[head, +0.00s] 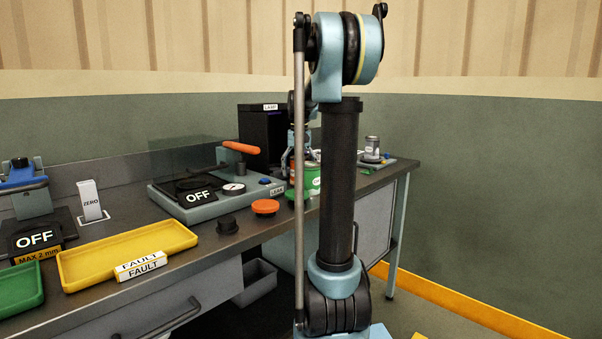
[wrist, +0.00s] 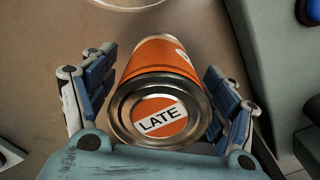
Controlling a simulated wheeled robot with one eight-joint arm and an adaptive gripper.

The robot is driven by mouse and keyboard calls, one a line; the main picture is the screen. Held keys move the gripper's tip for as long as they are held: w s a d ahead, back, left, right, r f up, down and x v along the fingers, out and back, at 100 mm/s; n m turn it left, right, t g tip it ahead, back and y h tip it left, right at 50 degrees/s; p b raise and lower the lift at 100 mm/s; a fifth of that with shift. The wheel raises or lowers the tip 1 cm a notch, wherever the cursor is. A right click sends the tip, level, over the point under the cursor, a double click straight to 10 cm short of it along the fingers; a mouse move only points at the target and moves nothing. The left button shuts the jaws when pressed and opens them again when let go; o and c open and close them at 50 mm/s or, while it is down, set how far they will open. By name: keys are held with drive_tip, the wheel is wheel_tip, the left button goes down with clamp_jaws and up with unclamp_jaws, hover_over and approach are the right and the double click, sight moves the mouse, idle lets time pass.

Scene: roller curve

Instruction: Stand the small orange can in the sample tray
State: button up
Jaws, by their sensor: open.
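The orange can (wrist: 158,110) fills the middle of the wrist view, its metal lid with a LATE label facing the camera. My gripper (wrist: 160,76) is open, with one finger on each side of the can. Gaps show between the fingers and the can, so it is not gripped. In the head view my gripper (head: 297,150) is mostly hidden behind my arm, and the orange can cannot be made out clearly there. No tray in view carries a readable sample label.
A yellow FAULT tray (head: 85,270) and a green tray (head: 20,305) lie at left on the bench. A green container (head: 313,181) is partly behind my arm; a grey can (head: 372,145) stands beyond.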

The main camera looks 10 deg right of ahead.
wheel_tip(320, 180, up, 11)
drive_tip(key=shift+r, duration=0.15)
drive_tip(key=shift+o, duration=0.4)
drive_tip(key=shift+r, duration=0.4)
drive_tip(key=m, duration=0.2)
drive_tip(key=r+m, duration=0.1)
drive_tip(key=m, duration=0.2)
drive_tip(key=shift+d+r+m+y, duration=0.3)
drive_tip(key=shift+d+r, duration=0.05)
drive_tip(key=f+m, duration=0.4)
drive_tip(key=a+f+m, duration=0.1)
drive_tip(key=f+m, duration=0.3)
drive_tip(key=f, duration=0.1)
drive_tip(key=f+m+y, duration=0.1)
drive_tip(key=f+m, duration=0.3)
drive_tip(key=shift+w+a+f, duration=0.15)
drive_tip(key=shift+w+f, duration=0.15)
drive_tip(key=shift+f, duration=0.05)
drive_tip(key=shift+c, duration=0.4)
